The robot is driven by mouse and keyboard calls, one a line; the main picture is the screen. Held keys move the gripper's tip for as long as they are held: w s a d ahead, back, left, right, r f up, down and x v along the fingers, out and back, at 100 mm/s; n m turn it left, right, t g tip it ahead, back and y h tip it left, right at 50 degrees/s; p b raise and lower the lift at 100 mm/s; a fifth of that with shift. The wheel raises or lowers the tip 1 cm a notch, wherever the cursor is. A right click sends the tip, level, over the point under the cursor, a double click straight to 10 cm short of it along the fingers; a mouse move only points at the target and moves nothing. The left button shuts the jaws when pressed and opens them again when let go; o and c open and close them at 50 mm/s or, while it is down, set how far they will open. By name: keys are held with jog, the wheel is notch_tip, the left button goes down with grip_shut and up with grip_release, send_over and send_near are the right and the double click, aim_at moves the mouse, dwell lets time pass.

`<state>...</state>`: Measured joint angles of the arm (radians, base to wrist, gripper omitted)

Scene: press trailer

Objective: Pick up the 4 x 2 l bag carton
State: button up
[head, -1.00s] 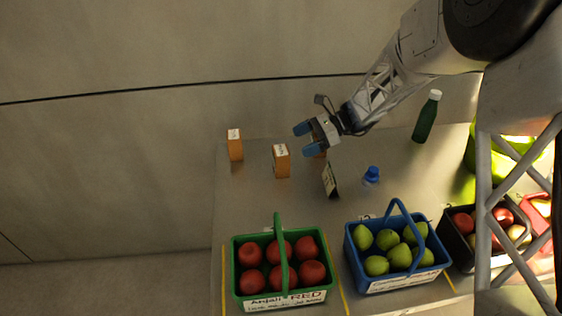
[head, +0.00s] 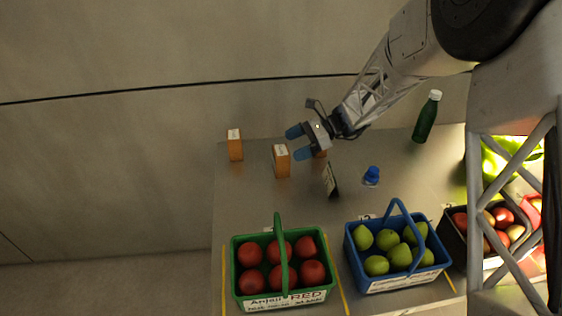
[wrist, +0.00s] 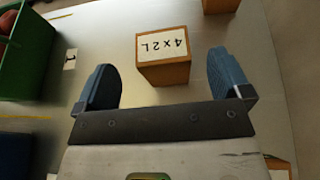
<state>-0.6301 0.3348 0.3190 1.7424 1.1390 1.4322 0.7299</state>
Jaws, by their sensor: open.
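The 4 x 2 l bag carton (wrist: 163,70) is a small orange-brown box with a white top label reading "4 x 2 L" in the wrist view. It stands upright on the grey counter, between and slightly beyond my finger pads. In the head view it appears to be the middle carton (head: 281,164). My gripper (head: 298,143) is open and empty, just right of and above that carton in the picture. Its two blue fingers (wrist: 161,62) are spread in the wrist view, with the carton apart from both.
Another orange carton (head: 235,147) stands to the left; a third (head: 320,153) is partly hidden by my gripper. A dark sign (head: 331,180), blue-capped bottle (head: 371,176) and green bottle (head: 426,118) stand right. Green (head: 238,285) and blue (head: 352,262) fruit baskets line the front.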

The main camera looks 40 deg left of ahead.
aim_at(280, 150)
jog(key=shift+x, duration=2.5)
jog(key=shift+a, duration=0.1)
jog(key=shift+c, duration=0.2)
jog(key=c, duration=1)
jog(key=shift+c, duration=0.2)
jog(key=shift+r, duration=0.15)
jog(key=shift+r, duration=0.55)
notch_tip(280, 150, up, 2)
jog(key=shift+r, duration=0.1)
jog(key=s+d+r, duration=0.1)
jog(key=s+d, duration=0.9)
jog(key=d, duration=0.2)
jog(key=shift+d+r, duration=0.15)
jog(key=shift+r, duration=0.05)
